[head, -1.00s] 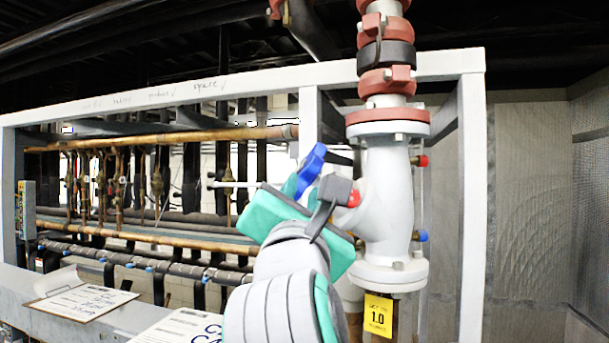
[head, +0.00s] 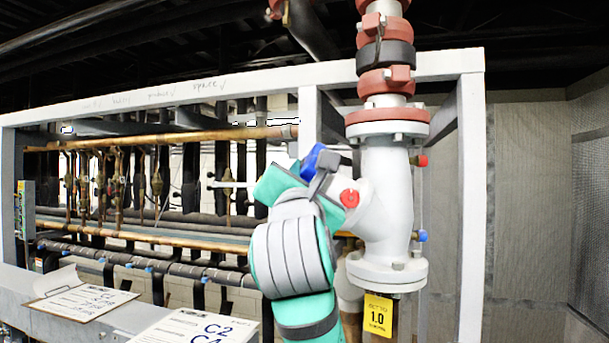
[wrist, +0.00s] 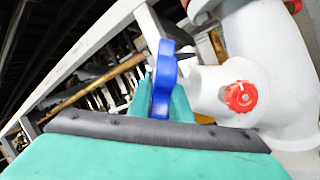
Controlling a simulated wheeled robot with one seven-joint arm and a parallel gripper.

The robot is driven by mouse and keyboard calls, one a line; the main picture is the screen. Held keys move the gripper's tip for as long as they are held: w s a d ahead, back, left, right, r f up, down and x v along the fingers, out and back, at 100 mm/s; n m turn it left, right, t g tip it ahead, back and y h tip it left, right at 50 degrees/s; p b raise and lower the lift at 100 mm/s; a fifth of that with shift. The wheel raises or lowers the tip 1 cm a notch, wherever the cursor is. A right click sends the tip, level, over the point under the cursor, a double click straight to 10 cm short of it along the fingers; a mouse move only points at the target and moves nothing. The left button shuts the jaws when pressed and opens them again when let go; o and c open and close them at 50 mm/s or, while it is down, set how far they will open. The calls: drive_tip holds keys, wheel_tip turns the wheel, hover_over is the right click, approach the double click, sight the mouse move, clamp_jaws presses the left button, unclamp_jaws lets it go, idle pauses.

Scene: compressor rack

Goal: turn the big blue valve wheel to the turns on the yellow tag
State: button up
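The blue valve wheel (head: 311,160) sits at the side branch of the white valve body (head: 386,200), partly hidden by my gripper. In the wrist view the wheel (wrist: 164,80) is seen nearly edge-on, with teal finger parts close against it on both sides. My gripper (head: 300,178) is at the wheel and looks shut on its rim; the fingertips (wrist: 163,98) are partly covered by the blue rim. The yellow tag (head: 378,315) hangs below the lower flange and reads 1.0; its smaller print is unclear.
A small red knob (wrist: 241,96) sits on the branch right beside the wheel. A grey frame post (head: 470,200) stands to the right. Copper pipes (head: 160,139) run behind at left. Paper sheets (head: 195,328) and a clipboard (head: 82,302) lie on the ledge at lower left.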

clamp_jaws()
drive_tip(key=shift+s+d, duration=0.1)
drive_tip(key=shift+r+n+g+y, duration=0.1)
drive_tip(key=shift+n+g+y, duration=0.2)
drive_tip(key=shift+y, duration=0.1)
drive_tip(key=n+g+y, duration=0.1)
drive_tip(key=g+y, duration=0.1)
drive_tip(key=n+g+y, duration=0.2)
drive_tip(key=g, duration=0.1)
drive_tip(key=shift+d+r, duration=0.15)
drive_tip(key=n+g+y, duration=0.1)
drive_tip(key=g, duration=0.1)
drive_tip(key=n+g+y, duration=0.1)
drive_tip(key=g, duration=0.1)
drive_tip(key=shift+r+g, duration=0.1)
drive_tip(key=shift+g, duration=0.3)
drive_tip(key=shift+n+g+y, duration=0.3)
drive_tip(key=shift+n+g, duration=0.3)
drive_tip(key=shift+g, duration=1)
drive_tip(key=shift+g, duration=0.3)
